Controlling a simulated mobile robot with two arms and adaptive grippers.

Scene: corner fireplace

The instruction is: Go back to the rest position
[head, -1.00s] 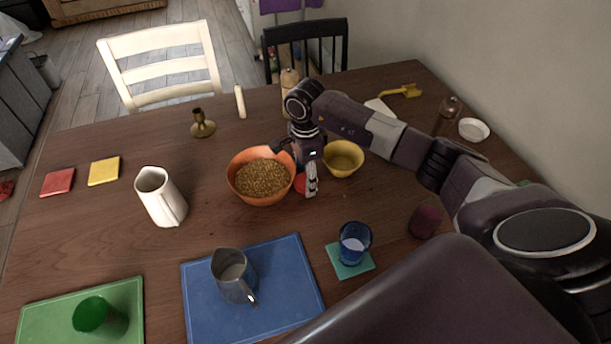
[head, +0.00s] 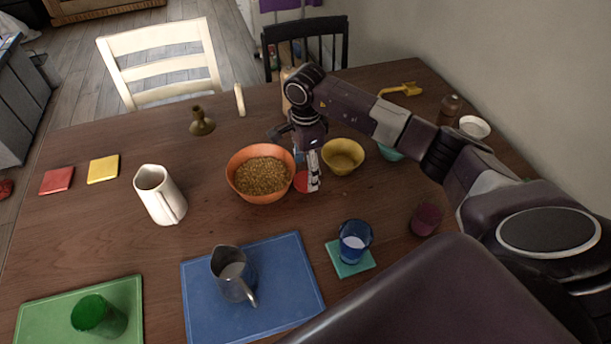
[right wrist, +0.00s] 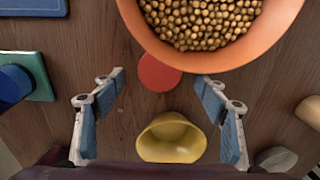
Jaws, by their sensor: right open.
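My right gripper (head: 298,162) is open and empty. It hangs over the table between the orange bowl (head: 243,185) of round brown pieces and the yellow bowl (head: 343,156). In the right wrist view the open fingers (right wrist: 160,80) have a red coaster (right wrist: 158,72) below and between them, with the orange bowl (right wrist: 185,55) beyond and the yellow bowl (right wrist: 171,139) nearer. In the head view the red coaster (head: 301,182) shows partly behind a finger. My left gripper is not in view.
A white pitcher (head: 158,195), brass candlestick (head: 201,122), metal jug (head: 234,274) on a blue mat (head: 290,262), and blue glass (head: 354,240) on a teal coaster (head: 349,266) stand around. A dark red cup (head: 426,219) stands right.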

